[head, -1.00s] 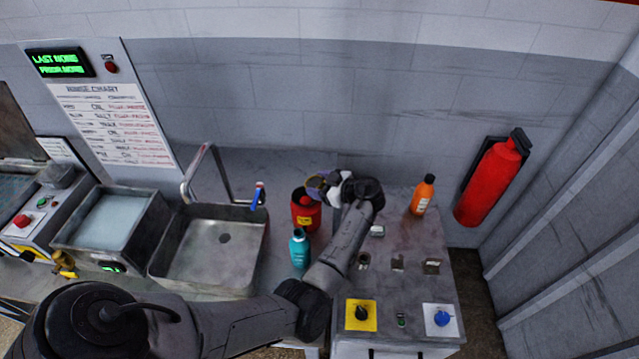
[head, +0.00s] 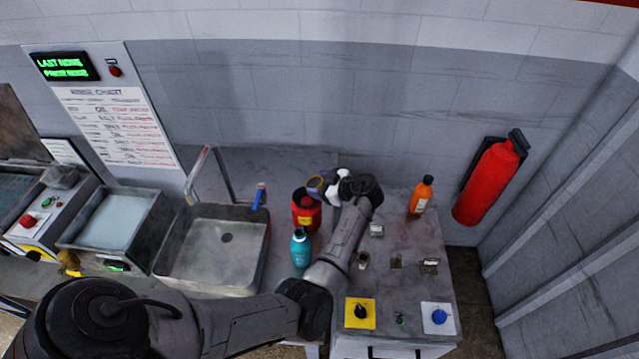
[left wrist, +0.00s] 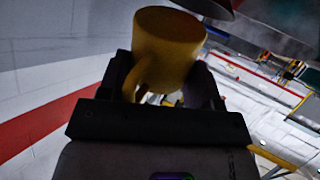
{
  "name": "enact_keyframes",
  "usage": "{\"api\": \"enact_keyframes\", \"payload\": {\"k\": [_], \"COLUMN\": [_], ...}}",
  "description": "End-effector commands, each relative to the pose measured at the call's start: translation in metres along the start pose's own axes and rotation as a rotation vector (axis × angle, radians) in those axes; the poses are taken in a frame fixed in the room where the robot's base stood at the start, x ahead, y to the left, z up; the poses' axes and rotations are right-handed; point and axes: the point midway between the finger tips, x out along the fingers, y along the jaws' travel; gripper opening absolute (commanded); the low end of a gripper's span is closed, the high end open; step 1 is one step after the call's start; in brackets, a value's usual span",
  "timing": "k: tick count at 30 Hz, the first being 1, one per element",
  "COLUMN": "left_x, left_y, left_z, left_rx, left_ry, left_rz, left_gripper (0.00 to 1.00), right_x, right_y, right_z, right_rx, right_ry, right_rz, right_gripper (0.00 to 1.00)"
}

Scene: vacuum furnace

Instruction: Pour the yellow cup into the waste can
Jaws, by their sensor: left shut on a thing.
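The yellow cup (left wrist: 168,45) is between the two dark fingers of my left gripper (left wrist: 165,85) in the left wrist view, with its handle toward the camera. In the head view the cup (head: 315,183) shows as a yellow rim around a dark inside, at the tip of my left gripper (head: 325,187). The gripper is shut on it. The red waste can (head: 306,216), with a yellow label, stands just below and left of the cup in the picture. The cup's contents cannot be made out. My right gripper is not in view.
A teal bottle (head: 300,248) stands in front of the waste can, close to my left arm. A metal sink (head: 165,262) with a tap is to the left. An orange bottle (head: 420,196) stands at the right, and a red extinguisher (head: 489,182) hangs on the wall.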

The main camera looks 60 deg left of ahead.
Motion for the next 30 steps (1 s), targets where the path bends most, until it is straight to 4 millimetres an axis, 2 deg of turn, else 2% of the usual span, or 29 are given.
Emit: {"api": "enact_keyframes", "payload": {"k": [30], "left_x": [-0.001], "left_y": [0.001], "left_z": [-0.007], "left_rx": [-0.052], "left_ry": [-0.104], "left_rz": [0.0], "left_gripper": [0.26], "right_x": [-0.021], "right_y": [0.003], "right_z": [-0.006], "right_rx": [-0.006], "right_ry": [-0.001], "right_rz": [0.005], "right_gripper": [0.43]}}
